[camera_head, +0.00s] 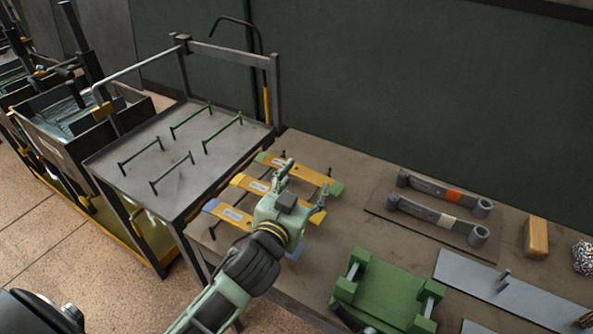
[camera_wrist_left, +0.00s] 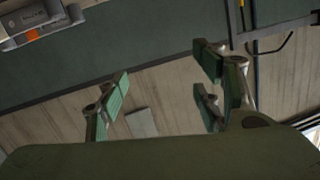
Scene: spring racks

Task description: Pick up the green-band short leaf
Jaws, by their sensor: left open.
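The green-band short leaf (camera_head: 318,178) lies farthest back of three yellow short leaves on the bench, with a green end at its right. My left gripper (camera_head: 300,192) is open above the leaves and hides part of them. In the head view its fingers overlap the green-band leaf; I cannot tell the height gap. My right gripper is not in view.
Two grey eyed leaves (camera_head: 440,208) lie on a dark plate at the back right. A green fixture (camera_head: 385,290) stands at the front. An ochre block (camera_head: 536,238) sits farther right.

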